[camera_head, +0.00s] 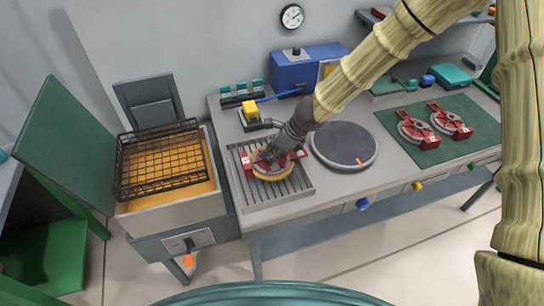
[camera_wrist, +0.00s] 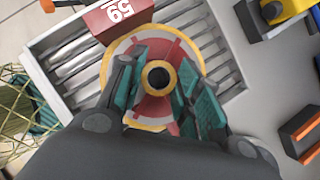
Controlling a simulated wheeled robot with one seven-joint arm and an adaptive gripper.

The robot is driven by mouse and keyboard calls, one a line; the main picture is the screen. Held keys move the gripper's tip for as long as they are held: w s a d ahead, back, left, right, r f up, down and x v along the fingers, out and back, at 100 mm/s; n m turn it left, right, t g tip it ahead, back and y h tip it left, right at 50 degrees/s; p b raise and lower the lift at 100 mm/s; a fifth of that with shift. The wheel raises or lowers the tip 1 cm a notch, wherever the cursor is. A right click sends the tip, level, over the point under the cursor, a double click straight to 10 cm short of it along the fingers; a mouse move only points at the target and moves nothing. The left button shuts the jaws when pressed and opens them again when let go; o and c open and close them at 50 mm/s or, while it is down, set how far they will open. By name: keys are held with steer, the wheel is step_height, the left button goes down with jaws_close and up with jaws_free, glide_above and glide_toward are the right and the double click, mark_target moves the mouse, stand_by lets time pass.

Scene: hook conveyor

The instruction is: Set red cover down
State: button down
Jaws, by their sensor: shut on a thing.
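The red cover (camera_head: 262,163) is a round red piece with a yellowish rim, over the slatted grey tray (camera_head: 296,183) on the bench. In the wrist view the cover (camera_wrist: 150,112) shows a dark ring at its middle and a red block marked 59 at its edge. My gripper (camera_head: 270,152) reaches down onto the cover from above. In the wrist view its teal-padded fingers (camera_wrist: 158,80) are closed around the cover's central hub. I cannot tell whether the cover touches the slats (camera_wrist: 80,62).
A round dark plate (camera_head: 343,143) is right of the tray. Two red clamp-like parts (camera_head: 432,122) lie on a green mat (camera_head: 462,113). A yellow block (camera_head: 250,110) and blue box (camera_head: 305,68) stand behind. A wire basket (camera_head: 158,160) sits over a fryer-like bin at left.

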steer(key=shift+f, duration=0.45)
steer(key=c, duration=1)
jaws_free()
steer(key=shift+f, duration=0.1)
steer(key=shift+d+r, duration=0.1)
steer(key=shift+r, duration=0.35)
steer(key=p+v, duration=0.7)
steer(key=v, duration=0.4)
steer(key=shift+s, duration=0.15)
steer(key=shift+d, duration=0.1)
